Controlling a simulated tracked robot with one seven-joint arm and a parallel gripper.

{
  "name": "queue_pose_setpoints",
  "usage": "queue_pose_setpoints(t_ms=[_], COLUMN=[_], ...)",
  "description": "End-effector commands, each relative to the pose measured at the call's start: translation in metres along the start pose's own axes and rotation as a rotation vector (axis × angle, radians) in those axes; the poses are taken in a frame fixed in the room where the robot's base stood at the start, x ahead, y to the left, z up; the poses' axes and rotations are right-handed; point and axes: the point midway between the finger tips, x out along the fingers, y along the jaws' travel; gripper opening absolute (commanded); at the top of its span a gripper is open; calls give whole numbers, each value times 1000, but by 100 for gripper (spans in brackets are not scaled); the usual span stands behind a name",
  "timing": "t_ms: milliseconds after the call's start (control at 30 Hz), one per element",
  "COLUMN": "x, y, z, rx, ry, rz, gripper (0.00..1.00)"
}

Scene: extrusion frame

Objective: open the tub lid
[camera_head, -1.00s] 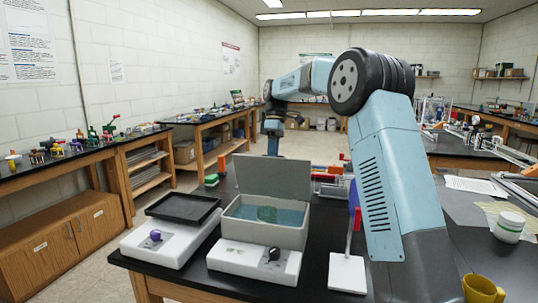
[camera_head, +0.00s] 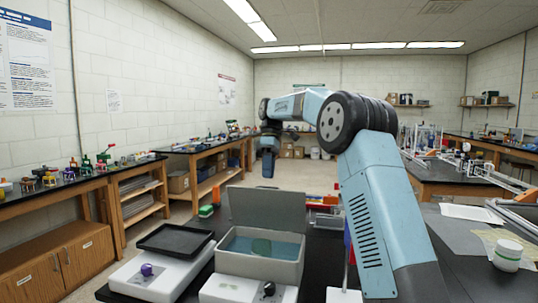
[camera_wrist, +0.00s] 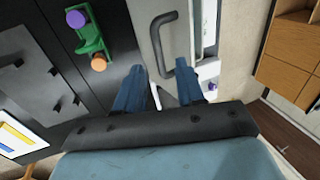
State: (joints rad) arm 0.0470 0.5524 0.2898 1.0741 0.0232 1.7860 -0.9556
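The grey tub (camera_head: 262,267) stands on the black bench in the head view. Its lid (camera_head: 267,208) is raised, standing roughly upright along the tub's back edge, and blue-green contents show inside. My gripper (camera_head: 268,168) hangs beyond the lid, above its top edge in the picture. In the wrist view my gripper (camera_wrist: 163,92) has its two blue fingers apart with nothing between them. A dark bar handle (camera_wrist: 160,40) on a pale grey panel lies just beyond the fingertips; the panel looks like the lid. The handle is hidden in the head view.
A white unit with a purple knob (camera_head: 146,269) and a black tray (camera_head: 175,239) stand left of the tub. A white unit with a dark knob (camera_head: 268,288) is in front. A green part with purple and orange ends (camera_wrist: 90,42) lies left in the wrist view.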

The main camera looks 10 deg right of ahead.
Motion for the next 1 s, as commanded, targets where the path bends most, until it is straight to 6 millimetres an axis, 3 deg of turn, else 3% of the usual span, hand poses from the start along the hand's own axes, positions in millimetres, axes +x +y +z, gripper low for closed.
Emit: queue_pose_setpoints(t_ms=[200,400,667,1000], x=[-34,-56,-69,-70], y=[3,3,3,2], z=[0,-1,0,-1], rx=[1,1,1,0], ry=[2,1,0,0], rz=[1,1,0,0], gripper=[38,38,38,35])
